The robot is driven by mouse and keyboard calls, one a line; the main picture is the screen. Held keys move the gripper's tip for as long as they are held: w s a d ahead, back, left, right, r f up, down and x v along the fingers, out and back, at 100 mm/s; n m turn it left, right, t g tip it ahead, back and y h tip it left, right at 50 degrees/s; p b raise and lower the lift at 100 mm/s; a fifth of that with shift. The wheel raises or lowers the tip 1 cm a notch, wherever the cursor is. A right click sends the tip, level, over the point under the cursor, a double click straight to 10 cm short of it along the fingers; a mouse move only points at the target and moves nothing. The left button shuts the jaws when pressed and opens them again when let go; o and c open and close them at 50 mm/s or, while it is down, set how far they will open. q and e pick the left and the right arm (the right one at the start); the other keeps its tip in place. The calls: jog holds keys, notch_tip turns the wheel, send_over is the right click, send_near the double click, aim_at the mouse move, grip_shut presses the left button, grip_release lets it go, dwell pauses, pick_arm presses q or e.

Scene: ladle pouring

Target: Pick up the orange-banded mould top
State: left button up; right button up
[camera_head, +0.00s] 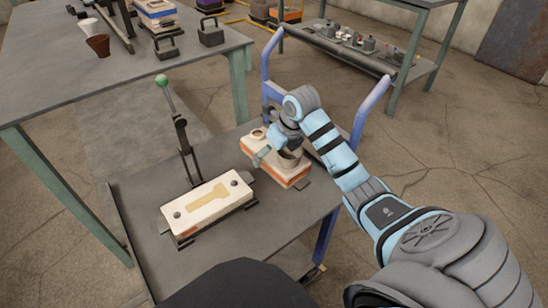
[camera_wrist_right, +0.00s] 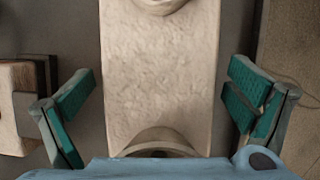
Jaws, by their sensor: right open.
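The orange-banded mould top (camera_head: 287,176) is a cream block with an orange band low on its side, lying on the grey cart. It has round raised openings near its ends. In the wrist view the mould top (camera_wrist_right: 160,75) runs up the middle, an opening at top and another at bottom. My right gripper (camera_head: 279,150) is over it. In the wrist view the right gripper (camera_wrist_right: 160,90) is open, with one teal-padded finger on each side of the block and gaps between. Whether the fingers are below its top face is unclear. My left gripper is not in view.
A mould half (camera_head: 205,208) with a tan ladle-shaped cavity sits in a fixture on the cart (camera_head: 265,232), beside a green-knobbed lever (camera_head: 180,130). Blue cart handles (camera_head: 370,105) rise behind. A workbench (camera_head: 120,60) holds cups and weights. The cart's front is clear.

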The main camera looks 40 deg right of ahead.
jog(key=shift+r, duration=0.1)
jog(key=c, duration=2)
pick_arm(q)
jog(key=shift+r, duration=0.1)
pick_arm(e)
jog(key=shift+c, duration=0.2)
jog(key=shift+r, duration=0.25)
pick_arm(q)
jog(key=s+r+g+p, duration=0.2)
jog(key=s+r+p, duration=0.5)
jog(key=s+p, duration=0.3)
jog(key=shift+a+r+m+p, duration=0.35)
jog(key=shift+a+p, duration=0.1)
jog(key=shift+p, duration=0.2)
pick_arm(e)
notch_tip(320, 180, up, 20)
jog(key=shift+f, duration=0.25)
